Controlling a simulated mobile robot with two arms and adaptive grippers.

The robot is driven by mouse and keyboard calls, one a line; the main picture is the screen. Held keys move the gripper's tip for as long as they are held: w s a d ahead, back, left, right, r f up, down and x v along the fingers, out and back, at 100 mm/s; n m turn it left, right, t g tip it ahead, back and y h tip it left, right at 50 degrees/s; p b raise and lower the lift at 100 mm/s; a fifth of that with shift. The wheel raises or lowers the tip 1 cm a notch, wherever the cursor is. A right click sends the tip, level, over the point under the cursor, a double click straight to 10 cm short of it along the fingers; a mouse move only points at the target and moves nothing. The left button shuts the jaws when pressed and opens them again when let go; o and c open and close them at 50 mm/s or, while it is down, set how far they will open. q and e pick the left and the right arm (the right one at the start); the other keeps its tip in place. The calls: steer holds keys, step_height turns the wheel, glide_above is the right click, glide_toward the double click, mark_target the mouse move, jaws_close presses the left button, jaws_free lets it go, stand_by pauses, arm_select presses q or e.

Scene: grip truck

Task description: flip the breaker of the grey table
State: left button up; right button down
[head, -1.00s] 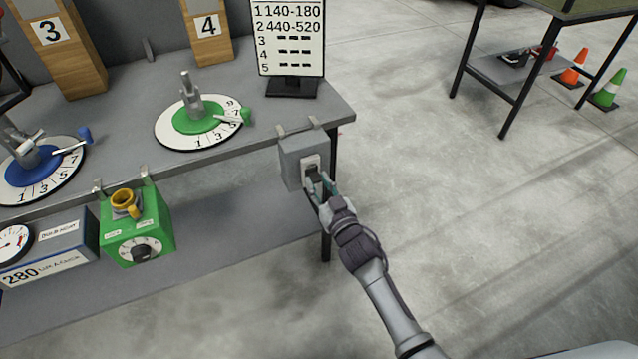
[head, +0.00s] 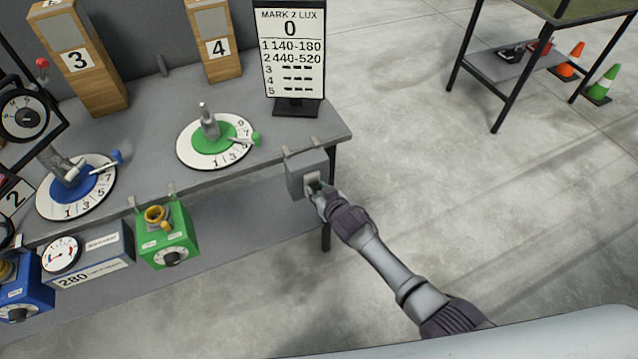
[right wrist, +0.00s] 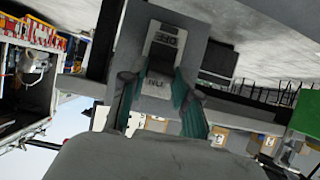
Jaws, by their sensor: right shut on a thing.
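The breaker is a small grey box (head: 304,172) hung on the front right corner of the grey table (head: 324,127). A light switch plate is on its front face. My right gripper (head: 318,191) is at this face, with its fingers over the lower part of the switch. In the right wrist view the box (right wrist: 196,38) fills the upper middle, and my right gripper (right wrist: 158,98) has a teal finger on each side of the switch lever (right wrist: 155,88), shut on it. My left gripper is not in view.
On the table are a green dial (head: 213,140), a blue dial (head: 77,186) and a lux display (head: 290,50) reading 0. A green box (head: 168,238) hangs on the front edge. The floor to the right is clear up to another table (head: 505,75) and cones (head: 602,84).

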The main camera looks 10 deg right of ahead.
steer(key=c, duration=0.8)
jaws_free()
steer(key=shift+c, duration=0.2)
steer(key=v, duration=1.2)
steer(key=shift+w, duration=0.1)
